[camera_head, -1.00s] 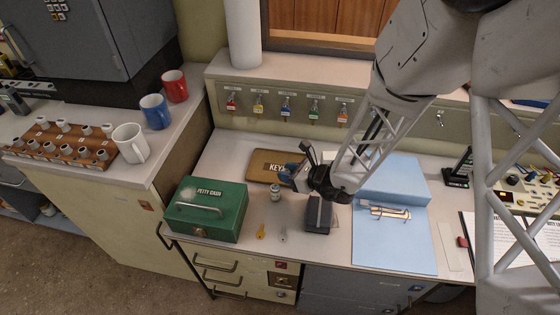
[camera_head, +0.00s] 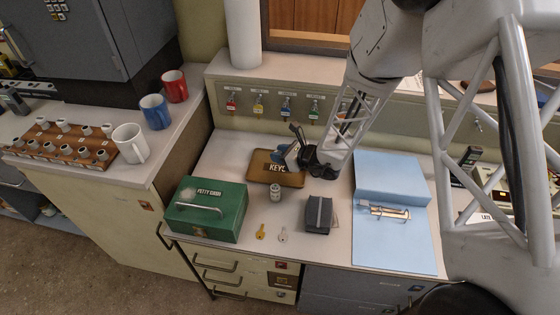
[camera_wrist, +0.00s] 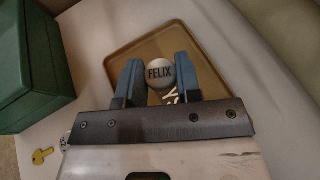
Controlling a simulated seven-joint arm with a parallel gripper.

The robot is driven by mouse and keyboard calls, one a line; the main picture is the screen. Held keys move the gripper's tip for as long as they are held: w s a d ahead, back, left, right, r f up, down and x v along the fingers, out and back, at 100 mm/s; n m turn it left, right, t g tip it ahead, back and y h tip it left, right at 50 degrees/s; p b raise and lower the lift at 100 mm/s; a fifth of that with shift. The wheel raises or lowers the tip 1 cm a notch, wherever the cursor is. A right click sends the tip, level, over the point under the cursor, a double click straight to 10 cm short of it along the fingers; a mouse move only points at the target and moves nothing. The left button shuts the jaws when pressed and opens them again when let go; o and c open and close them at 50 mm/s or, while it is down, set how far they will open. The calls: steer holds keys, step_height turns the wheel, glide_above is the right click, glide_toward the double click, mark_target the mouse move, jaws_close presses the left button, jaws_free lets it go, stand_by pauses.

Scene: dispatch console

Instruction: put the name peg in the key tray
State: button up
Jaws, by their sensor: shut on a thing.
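The name peg (camera_wrist: 160,72), round and pale with FELIX on its top, sits between the blue fingers of my gripper (camera_wrist: 157,82) in the wrist view. My gripper is shut on it. The brown key tray (camera_head: 262,168), marked KEYS, lies on the desk behind the green cash box; in the wrist view the tray (camera_wrist: 139,53) spreads behind and beneath the peg. In the head view my gripper (camera_head: 284,153) is at the tray's back right part. The peg is not clear there, and I cannot tell its height above the tray.
The green petty cash box (camera_head: 208,210) stands left of the tray. A small grey cylinder (camera_head: 275,192), a yellow key (camera_head: 261,232), a pale key (camera_head: 283,234) and a dark box (camera_head: 319,213) are in front. A blue binder (camera_head: 392,180) lies to the right.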

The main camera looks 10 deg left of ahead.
mark_target(280, 169)
steer(key=shift+f, duration=1.75)
steer(key=shift+f, duration=0.1)
steer(key=o, duration=0.9)
